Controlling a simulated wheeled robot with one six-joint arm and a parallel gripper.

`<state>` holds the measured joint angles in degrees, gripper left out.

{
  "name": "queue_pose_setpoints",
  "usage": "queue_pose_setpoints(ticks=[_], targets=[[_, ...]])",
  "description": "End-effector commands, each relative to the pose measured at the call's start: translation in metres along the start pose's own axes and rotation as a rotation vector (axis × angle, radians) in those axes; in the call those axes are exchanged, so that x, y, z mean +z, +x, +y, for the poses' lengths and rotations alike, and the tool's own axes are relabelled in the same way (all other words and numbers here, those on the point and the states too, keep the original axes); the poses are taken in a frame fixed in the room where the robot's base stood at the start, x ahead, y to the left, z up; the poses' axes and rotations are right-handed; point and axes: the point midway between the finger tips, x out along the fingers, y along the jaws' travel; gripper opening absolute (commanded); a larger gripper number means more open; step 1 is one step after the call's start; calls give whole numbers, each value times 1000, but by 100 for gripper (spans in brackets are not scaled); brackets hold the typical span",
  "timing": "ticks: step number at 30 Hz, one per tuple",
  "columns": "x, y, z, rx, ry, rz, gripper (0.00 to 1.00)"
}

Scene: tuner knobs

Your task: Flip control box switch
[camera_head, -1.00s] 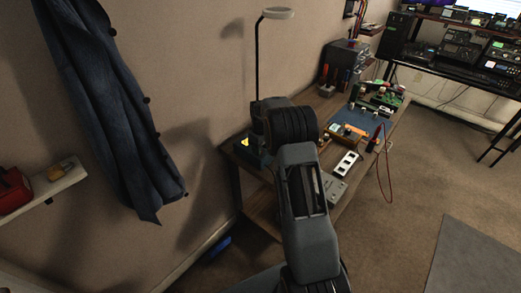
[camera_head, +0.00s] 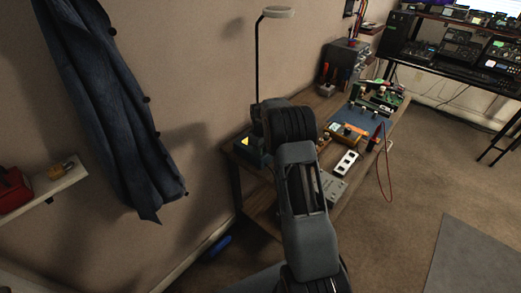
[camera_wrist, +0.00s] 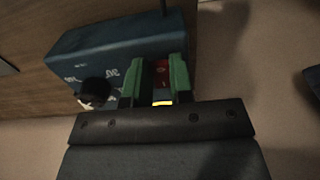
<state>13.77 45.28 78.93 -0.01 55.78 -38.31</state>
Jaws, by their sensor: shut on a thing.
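The control box (camera_wrist: 95,50) is a dark blue-green box in the wrist view, with white dial markings and a black knob (camera_wrist: 96,91) on its face. A red switch (camera_wrist: 161,68) shows on the box between the two green fingers of my gripper (camera_wrist: 154,76). The fingers are closed in around the switch, which they partly hide. A small yellow light (camera_wrist: 162,103) glows just below it. In the head view the control box (camera_head: 246,146) stands at the bench's left end, partly behind my arm, and my fingers are hidden there.
The wooden bench (camera_head: 262,205) holds a white-topped strip (camera_head: 346,163), an orange meter (camera_head: 345,131) and circuit boards to the right of my arm. A lamp (camera_head: 278,12) rises behind the box. The wall is close on the left.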

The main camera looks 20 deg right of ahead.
Motion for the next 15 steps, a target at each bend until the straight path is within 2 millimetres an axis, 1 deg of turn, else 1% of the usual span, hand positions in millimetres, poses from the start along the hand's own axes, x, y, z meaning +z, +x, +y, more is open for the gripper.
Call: queue_pose_setpoints(ticks=[5,12,15], targets=[[-2,-2,-1,-2,-1,-25,0],[-6,-4,-1,-2,-3,-220,0],[-7,-3,-1,-1,-2,-269,0]])
